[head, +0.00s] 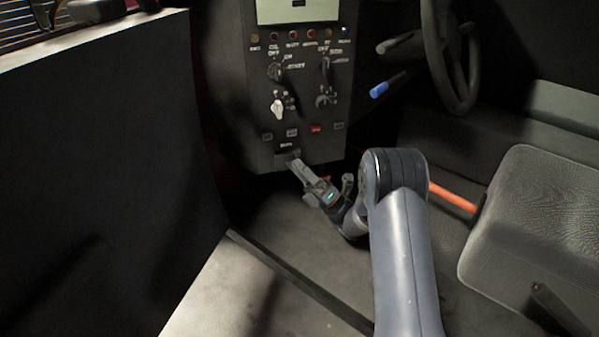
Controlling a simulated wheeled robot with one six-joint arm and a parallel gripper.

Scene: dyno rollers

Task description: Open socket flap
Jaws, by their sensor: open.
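A black control panel (292,112) stands at the top middle of the head view, with a screen, lamps, knobs and small switches. A small dark fitting (287,155), which looks like the socket flap, sits at the panel's lower edge under a short label. My gripper (294,162) reaches up to this fitting from below right, its fingertips at or very close to it. The jaws are open. The fingertips partly cover the fitting, so I cannot tell whether they touch it or how far the flap is lifted.
A steering wheel (450,55) and a blue-tipped lever (387,85) are right of the panel. A grey seat (535,225) fills the right side. An orange bar (453,198) runs behind my arm. A dark wall (95,170) stands at left. The floor below the panel looks clear.

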